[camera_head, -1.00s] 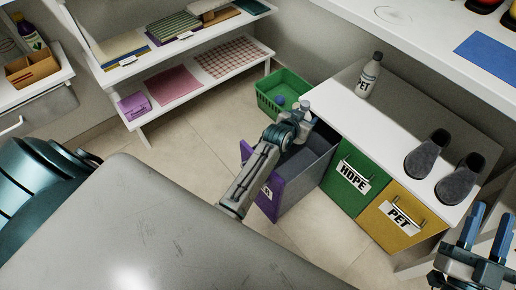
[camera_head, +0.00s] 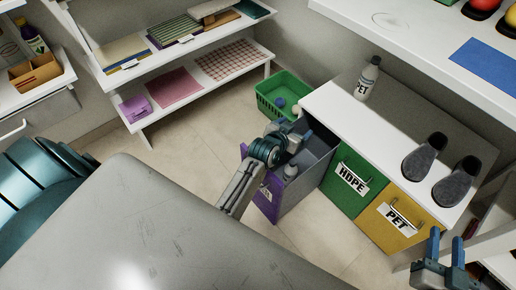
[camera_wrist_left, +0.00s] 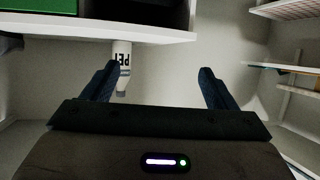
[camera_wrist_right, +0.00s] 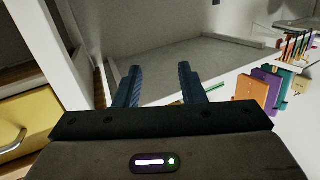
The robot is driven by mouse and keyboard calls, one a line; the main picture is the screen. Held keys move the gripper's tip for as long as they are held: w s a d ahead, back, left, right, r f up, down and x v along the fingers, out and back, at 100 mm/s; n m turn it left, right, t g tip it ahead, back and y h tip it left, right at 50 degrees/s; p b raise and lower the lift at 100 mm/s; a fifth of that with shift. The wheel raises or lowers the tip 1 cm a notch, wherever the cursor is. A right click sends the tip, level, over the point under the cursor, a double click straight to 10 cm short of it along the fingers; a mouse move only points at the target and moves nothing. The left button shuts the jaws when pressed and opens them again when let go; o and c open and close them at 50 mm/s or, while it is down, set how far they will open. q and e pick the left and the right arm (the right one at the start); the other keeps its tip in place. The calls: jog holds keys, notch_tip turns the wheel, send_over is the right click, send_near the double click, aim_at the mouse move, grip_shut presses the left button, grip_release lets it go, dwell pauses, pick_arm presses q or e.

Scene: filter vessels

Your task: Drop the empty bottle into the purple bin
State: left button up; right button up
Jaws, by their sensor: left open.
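The purple bin (camera_head: 262,200) is a pulled-out drawer with a purple front and grey walls, open at the top. A pale grey bottle (camera_head: 290,171) shows inside it, below my left gripper and apart from it; its lower part is hard to make out. My left gripper (camera_head: 291,132) is over the bin, and the left wrist view shows its fingers (camera_wrist_left: 158,82) apart with nothing between them. My right gripper (camera_head: 446,245) is at the lower right, and its fingers (camera_wrist_right: 158,85) are open and empty in the right wrist view.
A white bottle marked PET (camera_head: 368,77) stands on the white counter (camera_head: 335,100). Green HDPE (camera_head: 346,188) and yellow PET (camera_head: 388,228) drawers are shut beside the bin. A green crate (camera_head: 265,100) stands behind the bin. Two dark grey vessels (camera_head: 424,157) stand on the counter.

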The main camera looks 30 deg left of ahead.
pick_arm(q)
jog(key=shift+v, duration=1.75)
pick_arm(e)
jog(key=shift+s+a+f+g, duration=0.1)
jog(key=shift+s+f+g, duration=0.25)
jog(key=shift+f, duration=0.3)
jog(key=shift+s+f+g, duration=0.3)
jog(key=shift+f+g, duration=0.15)
jog(key=shift+f, duration=0.15)
jog(key=shift+s+a+f+g, duration=0.1)
jog(key=shift+s+f+g, duration=0.25)
jog(key=shift+f, duration=0.3)
jog(key=shift+w, duration=0.1)
